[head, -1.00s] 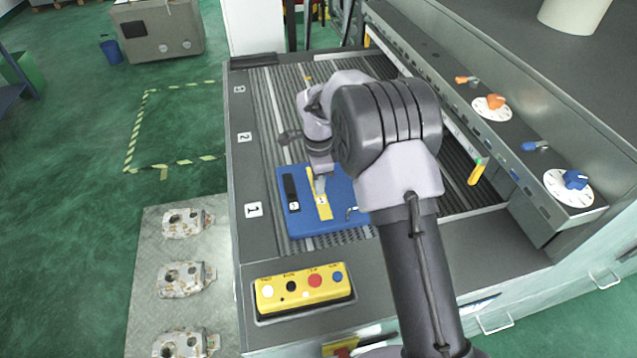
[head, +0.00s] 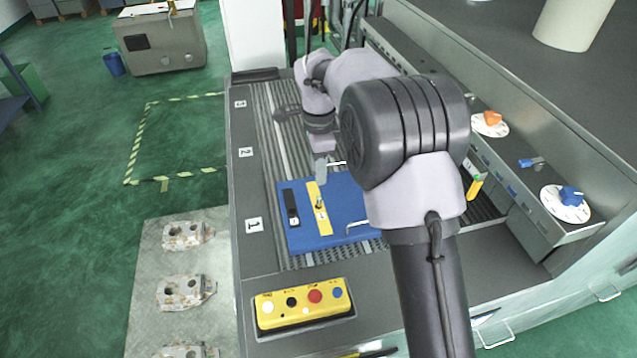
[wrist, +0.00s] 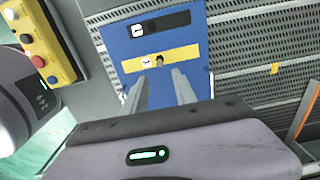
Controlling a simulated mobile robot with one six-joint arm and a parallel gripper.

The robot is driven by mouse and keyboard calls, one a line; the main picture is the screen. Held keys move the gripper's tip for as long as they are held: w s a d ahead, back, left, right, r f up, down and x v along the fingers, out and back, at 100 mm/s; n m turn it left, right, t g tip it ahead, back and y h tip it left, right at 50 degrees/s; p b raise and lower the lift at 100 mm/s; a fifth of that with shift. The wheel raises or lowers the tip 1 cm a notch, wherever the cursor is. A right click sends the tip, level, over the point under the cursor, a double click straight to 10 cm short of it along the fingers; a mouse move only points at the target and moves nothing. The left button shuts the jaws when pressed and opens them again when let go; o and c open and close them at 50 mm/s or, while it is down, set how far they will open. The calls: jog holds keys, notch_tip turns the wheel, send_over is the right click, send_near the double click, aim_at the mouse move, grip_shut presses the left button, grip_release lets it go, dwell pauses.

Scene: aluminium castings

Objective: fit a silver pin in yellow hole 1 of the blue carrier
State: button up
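The blue carrier (head: 345,200) lies flat on the ribbed conveyor bed, with a yellow strip (head: 325,224) and a black strip (head: 290,205) on it. A small silver pin (head: 319,202) stands upright in the yellow strip, beside its white label. In the wrist view the pin (wrist: 159,59) is small and dark, seen nearly end-on. The blue carrier (wrist: 118,48) and yellow strip (wrist: 185,53) also show there. My gripper (head: 321,180) is above the carrier, clear of the pin. In the wrist view its two fingers (wrist: 160,80) are apart with nothing between them.
A yellow button box (head: 303,301) stands at the bed's near end. A panel with dials (head: 565,203) runs along the right side. Rough castings (head: 186,291) lie on a plate at left. A bent metal handle (head: 360,226) rises at the carrier's right side.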

jog(key=s+d+r+n+t+y, duration=0.1)
jog(key=s+d+r+n+t, duration=0.35)
jog(key=s+r, duration=1.1)
jog(key=s+d+f+n+t+y, duration=0.1)
jog(key=s+d+n, duration=0.2)
jog(key=s+n, duration=0.4)
jog(key=s, duration=0.9)
jog(key=shift+s+d+f, duration=0.15)
jog(key=shift+s+f, duration=0.15)
jog(key=shift+f, duration=0.05)
